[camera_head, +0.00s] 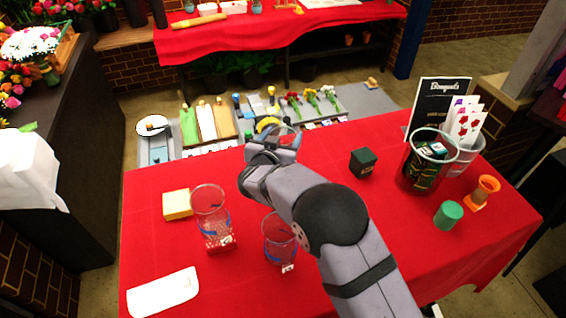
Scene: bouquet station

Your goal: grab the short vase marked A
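A shorter clear glass vase (279,246) with a blue band and a small white tag at its base stands on the red table, left of my forearm. A taller clear vase (210,212) with blue marks and a red base stands to its left. I cannot read a letter on either. My gripper (274,140) is beyond both, over the table's far edge, its blue-tipped fingers apart. A faint clear rounded outline shows around the fingers. It looks like glass, but I cannot tell if it is a vase or if the fingers touch it.
A yellow block (177,204) and a white card (163,292) lie at left. A dark green cube (363,162), a clear container (424,166) with dark contents, a green cylinder (448,214) and an orange cup (484,192) stand at right. The table's middle right is clear.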

